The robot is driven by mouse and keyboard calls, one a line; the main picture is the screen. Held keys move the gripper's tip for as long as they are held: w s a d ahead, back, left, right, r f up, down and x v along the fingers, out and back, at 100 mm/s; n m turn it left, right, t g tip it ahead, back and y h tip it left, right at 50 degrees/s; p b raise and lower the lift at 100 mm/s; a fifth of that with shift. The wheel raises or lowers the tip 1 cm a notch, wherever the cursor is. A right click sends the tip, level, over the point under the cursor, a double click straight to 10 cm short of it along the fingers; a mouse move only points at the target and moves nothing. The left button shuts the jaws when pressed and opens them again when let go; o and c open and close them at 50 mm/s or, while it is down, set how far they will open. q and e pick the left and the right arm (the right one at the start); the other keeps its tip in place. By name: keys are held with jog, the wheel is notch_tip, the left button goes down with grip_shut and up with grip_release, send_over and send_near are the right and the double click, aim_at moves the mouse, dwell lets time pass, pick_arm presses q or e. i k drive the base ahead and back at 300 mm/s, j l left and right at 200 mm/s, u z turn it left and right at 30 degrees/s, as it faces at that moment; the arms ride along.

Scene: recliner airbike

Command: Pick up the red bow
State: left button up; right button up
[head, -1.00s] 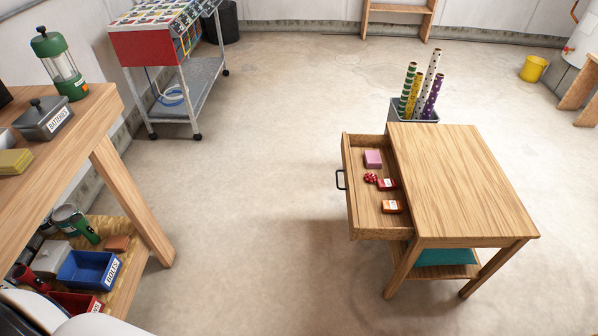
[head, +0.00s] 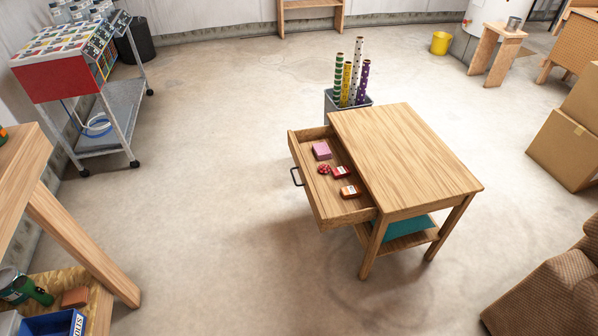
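The red bow (head: 324,169) is a small round red thing in the open drawer (head: 313,200) of a wooden side table (head: 405,150). It lies near the drawer's left side, just left of a small red box (head: 341,172). A pink block (head: 321,151) lies behind it and an orange box (head: 350,192) lies in front, to the right. The drawer is pulled out to the left and its dark handle (head: 297,177) faces left. Neither of my grippers shows in the head view.
A bin of wrapping rolls (head: 346,98) stands behind the table. A wooden workbench (head: 80,245) is at the left and a metal cart (head: 110,115) at the back left. Cardboard boxes (head: 560,150) and a brown cushioned seat (head: 545,290) are at the right. The floor left of the drawer is clear.

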aim_at(326, 169)
jog(key=z, duration=0.45)
jog(key=i+j+z, duration=0.2)
jog(key=z, duration=0.15)
jog(key=i+j+z, duration=0.2)
jog(key=z, duration=0.2)
jog(key=i+j+z, duration=0.1)
jog(key=j+z, duration=0.25)
